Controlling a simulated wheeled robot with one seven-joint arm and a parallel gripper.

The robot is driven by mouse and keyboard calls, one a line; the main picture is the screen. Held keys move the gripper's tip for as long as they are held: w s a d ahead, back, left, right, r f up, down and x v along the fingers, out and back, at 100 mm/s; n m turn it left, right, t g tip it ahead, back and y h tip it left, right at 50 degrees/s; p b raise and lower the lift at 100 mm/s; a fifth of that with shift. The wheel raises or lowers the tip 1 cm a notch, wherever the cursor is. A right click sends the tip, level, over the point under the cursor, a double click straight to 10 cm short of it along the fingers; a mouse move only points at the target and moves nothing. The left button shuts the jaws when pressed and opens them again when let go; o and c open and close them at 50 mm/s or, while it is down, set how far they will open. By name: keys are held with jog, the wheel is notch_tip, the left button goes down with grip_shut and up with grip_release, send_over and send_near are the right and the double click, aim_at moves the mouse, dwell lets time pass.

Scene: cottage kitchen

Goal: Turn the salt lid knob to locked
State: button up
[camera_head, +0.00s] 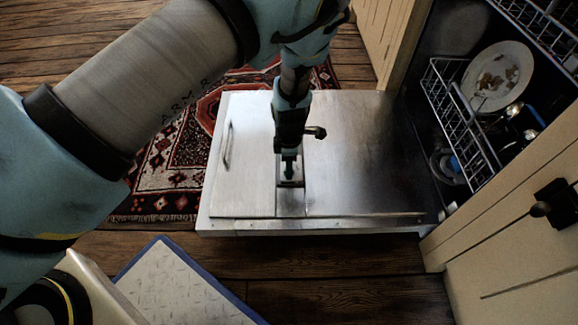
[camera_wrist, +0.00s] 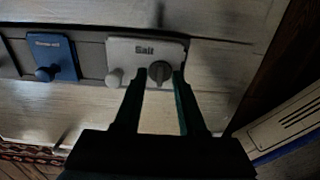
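The salt lid (camera_wrist: 128,52) is a pale panel marked "Salt" in the wrist view, set in the inner face of the open dishwasher door. Its dark round knob (camera_wrist: 160,71) has a raised grip bar that appears close to upright. My gripper (camera_wrist: 157,80) is open, with its two fingers apart and the tips just short of the knob, roughly one on each side. I cannot tell whether they touch it. In the head view my gripper (camera_head: 290,176) points down over the middle of the door, hiding the lid and knob.
The dishwasher door (camera_head: 355,150) lies open and flat. A blue lid (camera_wrist: 58,58) with a blue knob sits left of the salt lid, which also bears a small pale knob (camera_wrist: 115,77). A rack (camera_head: 455,120) with a plate (camera_head: 497,76) stands at right. A patterned rug (camera_head: 170,165) lies at left.

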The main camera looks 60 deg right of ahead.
grip_shut()
dwell(0.3)
jog(key=shift+r+m+p, duration=0.1)
jog(key=shift+m+p, duration=0.2)
jog(key=shift+p, duration=0.05)
jog(key=m+p, duration=0.2)
jog(key=m, duration=0.1)
jog(key=m+p, duration=0.2)
jog(key=m, duration=0.3)
jog(key=m+p, duration=0.1)
jog(key=m, duration=0.3)
jog(key=shift+m, duration=0.4)
jog(key=shift+m+p, duration=0.45)
jog(key=shift+m, duration=1.75)
